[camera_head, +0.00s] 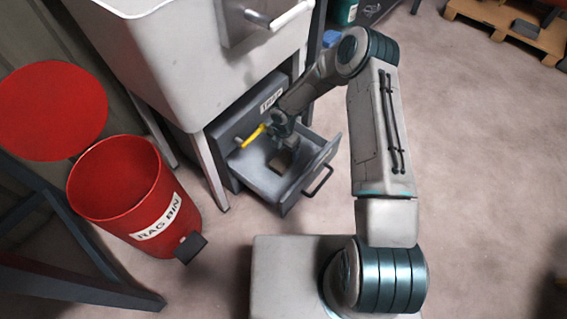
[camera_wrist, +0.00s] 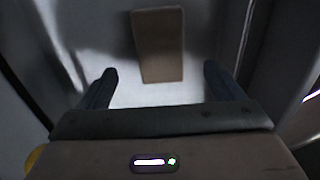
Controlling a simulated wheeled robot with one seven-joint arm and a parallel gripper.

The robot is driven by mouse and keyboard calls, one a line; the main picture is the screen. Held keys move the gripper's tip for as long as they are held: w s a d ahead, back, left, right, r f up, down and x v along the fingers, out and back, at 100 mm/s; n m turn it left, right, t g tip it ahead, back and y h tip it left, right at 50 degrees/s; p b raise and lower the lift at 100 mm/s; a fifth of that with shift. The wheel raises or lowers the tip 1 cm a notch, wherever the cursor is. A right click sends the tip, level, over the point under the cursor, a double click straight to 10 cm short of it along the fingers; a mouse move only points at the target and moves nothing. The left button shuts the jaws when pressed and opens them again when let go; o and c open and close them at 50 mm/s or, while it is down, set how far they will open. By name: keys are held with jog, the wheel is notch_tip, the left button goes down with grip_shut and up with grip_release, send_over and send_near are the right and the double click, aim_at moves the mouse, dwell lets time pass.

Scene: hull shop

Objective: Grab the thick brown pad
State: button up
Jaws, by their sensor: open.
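The brown pad (camera_wrist: 158,45) lies flat on the light floor of the open drawer, seen in the wrist view just ahead of my fingers. In the head view a small dark brown patch of the pad (camera_head: 279,166) shows inside the drawer (camera_head: 254,178), partly hidden by my gripper. My gripper (camera_wrist: 160,86) is open, one finger to each side of the pad's near end, with nothing between them. In the head view my gripper (camera_head: 279,143) reaches down into the drawer.
The drawer's front with its handle (camera_head: 318,180) stands out from a grey cabinet under a pale sink-like basin (camera_head: 165,60). A yellow object (camera_head: 252,136) sits at the drawer's back left. A red rag bin (camera_head: 125,190) stands left. Open floor (camera_head: 480,150) lies right.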

aim_at(284, 159)
notch_tip(284, 159, down, 6)
jog(key=shift+d+f+b, duration=0.1)
jog(key=shift+f+b, duration=0.15)
jog(key=shift+b, duration=1)
jog(key=shift+r, duration=0.1)
jog(key=c, duration=1.1)
